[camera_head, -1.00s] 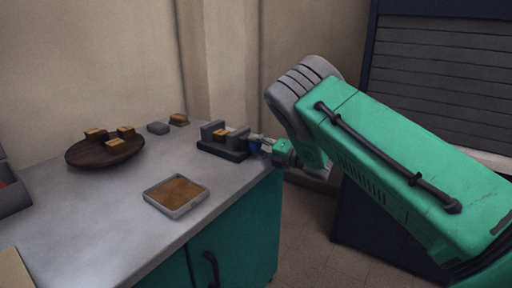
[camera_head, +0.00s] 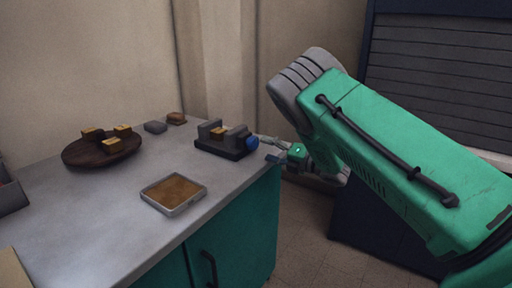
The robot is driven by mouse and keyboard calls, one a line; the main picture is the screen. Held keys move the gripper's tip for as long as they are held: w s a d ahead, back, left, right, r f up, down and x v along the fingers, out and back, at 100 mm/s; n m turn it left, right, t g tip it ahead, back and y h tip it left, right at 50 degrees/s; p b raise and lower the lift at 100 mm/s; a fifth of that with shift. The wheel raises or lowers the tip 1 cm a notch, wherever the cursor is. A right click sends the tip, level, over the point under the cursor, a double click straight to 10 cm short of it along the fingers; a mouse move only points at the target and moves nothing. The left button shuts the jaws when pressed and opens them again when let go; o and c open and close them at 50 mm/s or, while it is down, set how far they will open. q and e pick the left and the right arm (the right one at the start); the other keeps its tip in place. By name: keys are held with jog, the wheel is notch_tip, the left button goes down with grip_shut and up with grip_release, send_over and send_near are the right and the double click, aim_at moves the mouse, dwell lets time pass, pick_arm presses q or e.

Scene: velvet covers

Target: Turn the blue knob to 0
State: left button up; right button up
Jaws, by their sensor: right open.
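The blue knob (camera_head: 252,142) sits on the right end of a dark vise-like device (camera_head: 222,150) near the right edge of the counter. A small yellowish block (camera_head: 218,132) is between the device's grey jaws. Any marks or numbers on the knob are too small to read. My right gripper (camera_head: 271,148) is open, just right of the knob, with its fingers pointing left towards it. A small gap seems to show between the fingers and the knob. My left gripper is not in view.
The grey counter (camera_head: 110,215) also holds a round wooden board (camera_head: 75,157) with several small blocks, a shallow tray (camera_head: 148,200) with a brown inside, and two small blocks at the back. A dark shuttered unit (camera_head: 440,75) stands at the right.

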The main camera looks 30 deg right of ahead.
jog(key=v, duration=0.6)
dwell(0.4)
jog(key=s+a+f+m+g+h+p, duration=0.1)
jog(key=s+a+f+m+g+h, duration=0.3)
jog(key=s+f+m, duration=0.45)
jog(key=s+a+f+m+g+h+p, duration=0.1)
jog(key=s+a+f+m+g+h, duration=0.4)
jog(key=f+m, duration=0.6)
jog(key=s+a+f+m+g, duration=0.2)
jog(key=s+a, duration=0.1)
jog(key=s, duration=0.5)
jog(key=s+a+f+m+g+y+p, duration=0.1)
jog(key=s+a+f+m+g, duration=0.1)
jog(key=s, duration=0.6)
jog(key=s+a+f+m+g+y, duration=0.1)
jog(key=s+a+f+m+g, duration=0.1)
jog(key=s+a, duration=0.3)
jog(key=s+g, duration=0.1)
jog(key=s, duration=0.1)
jog(key=shift+s, duration=0.4)
